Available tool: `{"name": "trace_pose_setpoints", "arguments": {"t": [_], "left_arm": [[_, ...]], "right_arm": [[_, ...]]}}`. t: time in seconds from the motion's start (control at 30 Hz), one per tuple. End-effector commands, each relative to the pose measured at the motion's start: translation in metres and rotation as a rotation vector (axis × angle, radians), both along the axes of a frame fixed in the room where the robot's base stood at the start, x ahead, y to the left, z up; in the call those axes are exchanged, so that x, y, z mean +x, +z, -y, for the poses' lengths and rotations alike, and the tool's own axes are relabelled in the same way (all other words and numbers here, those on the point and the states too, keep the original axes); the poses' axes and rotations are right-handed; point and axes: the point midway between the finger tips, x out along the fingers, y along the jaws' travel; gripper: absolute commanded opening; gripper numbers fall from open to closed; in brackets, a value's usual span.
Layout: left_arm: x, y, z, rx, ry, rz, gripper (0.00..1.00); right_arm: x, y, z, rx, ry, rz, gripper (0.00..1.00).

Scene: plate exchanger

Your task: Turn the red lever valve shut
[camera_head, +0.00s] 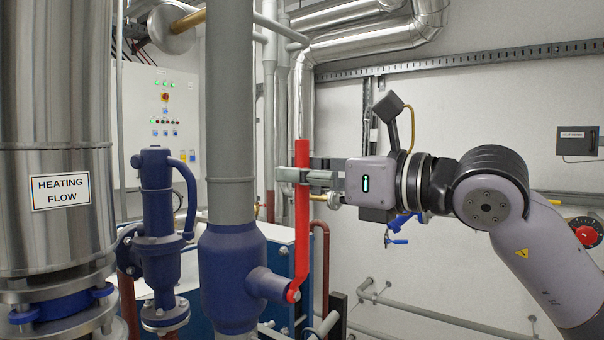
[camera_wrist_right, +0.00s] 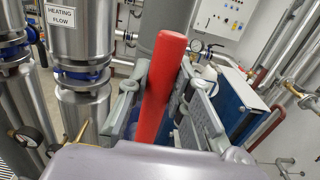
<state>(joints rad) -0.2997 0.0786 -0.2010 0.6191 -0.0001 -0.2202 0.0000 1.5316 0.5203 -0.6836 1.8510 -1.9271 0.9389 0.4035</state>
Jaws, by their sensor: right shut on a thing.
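The red lever (camera_head: 302,222) stands upright, in line with the grey vertical pipe, its lower end joined to the stub of the blue valve body (camera_head: 231,277). My right gripper (camera_head: 303,175) comes in from the right and is shut on the lever's upper half. In the right wrist view the red lever (camera_wrist_right: 160,88) stands between the two fingers of the right gripper (camera_wrist_right: 158,110), with its top end sticking out above them. My left gripper is not in view.
A steel-clad pipe with a "HEATING FLOW" label (camera_head: 60,191) stands at the left. A blue safety valve (camera_head: 157,235) is left of the valve body. A control cabinet (camera_head: 165,115) is behind.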

Motion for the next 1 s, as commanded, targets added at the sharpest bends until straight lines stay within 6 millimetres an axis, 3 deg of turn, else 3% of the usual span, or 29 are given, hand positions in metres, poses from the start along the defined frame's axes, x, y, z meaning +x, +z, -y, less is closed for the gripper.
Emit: {"name": "trace_pose_setpoints", "arguments": {"t": [0.1,0.73,1.0], "left_arm": [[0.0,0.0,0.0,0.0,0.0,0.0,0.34],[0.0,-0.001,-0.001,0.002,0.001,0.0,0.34],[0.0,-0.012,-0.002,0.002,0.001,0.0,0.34]], "right_arm": [[0.0,0.0,0.0,0.0,-0.001,0.0,0.0],[0.002,0.0,0.002,0.007,-0.001,-0.008,0.0],[0.017,-0.003,0.013,0.071,-0.003,-0.094,0.0]]}}
